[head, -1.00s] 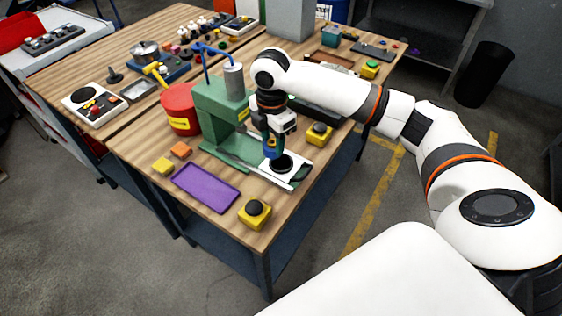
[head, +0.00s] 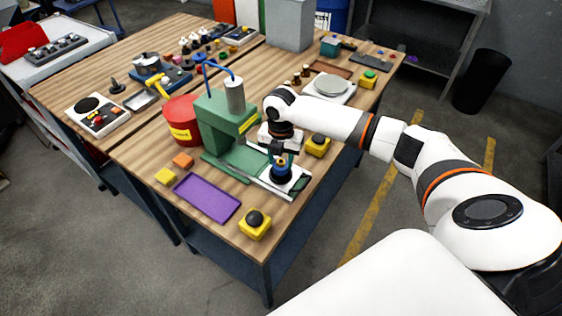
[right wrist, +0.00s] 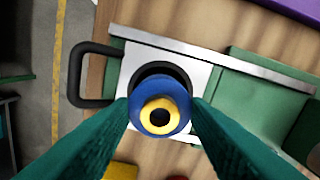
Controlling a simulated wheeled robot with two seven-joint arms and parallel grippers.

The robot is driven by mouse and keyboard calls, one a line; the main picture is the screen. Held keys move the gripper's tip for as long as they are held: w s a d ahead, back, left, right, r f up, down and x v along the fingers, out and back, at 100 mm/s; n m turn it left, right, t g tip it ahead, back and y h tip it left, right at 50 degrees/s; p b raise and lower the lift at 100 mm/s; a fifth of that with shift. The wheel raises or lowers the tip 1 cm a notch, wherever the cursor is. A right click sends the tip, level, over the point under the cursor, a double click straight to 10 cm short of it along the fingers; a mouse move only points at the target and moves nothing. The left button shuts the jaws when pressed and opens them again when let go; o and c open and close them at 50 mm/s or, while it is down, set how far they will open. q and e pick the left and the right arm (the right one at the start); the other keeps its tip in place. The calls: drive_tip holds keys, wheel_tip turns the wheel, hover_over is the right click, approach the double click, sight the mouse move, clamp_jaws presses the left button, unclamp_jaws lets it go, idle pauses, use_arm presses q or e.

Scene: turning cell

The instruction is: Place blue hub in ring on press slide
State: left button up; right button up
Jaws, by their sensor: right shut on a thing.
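The blue hub (right wrist: 160,118), with a yellow centre and a dark hole, sits between the teal fingers of my right gripper (right wrist: 160,104), which is shut on it. The black ring (right wrist: 152,70) lies on the white plate of the press slide (right wrist: 200,75), which has a black loop handle. In the right wrist view the hub overlaps the ring, whose far rim shows beyond it; I cannot tell whether the hub is inside or above. In the head view the right gripper (head: 281,158) is upright over the slide's front end. My left gripper is not in view.
The green press (head: 220,125) stands behind the slide, with a red drum (head: 182,112) beside it. Yellow button boxes (head: 254,224) (head: 317,147) stand on either side of the slide. A purple tray (head: 207,198) and small yellow and orange blocks lie to the left.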

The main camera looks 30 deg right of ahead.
sight(281, 161)
drive_tip(key=shift+f, duration=1.1)
drive_tip(key=shift+f, duration=0.1)
drive_tip(key=o, duration=1.2)
drive_tip(key=shift+c, duration=0.2)
wheel_tip(281, 161, up, 12)
drive_tip(key=b, duration=0.2)
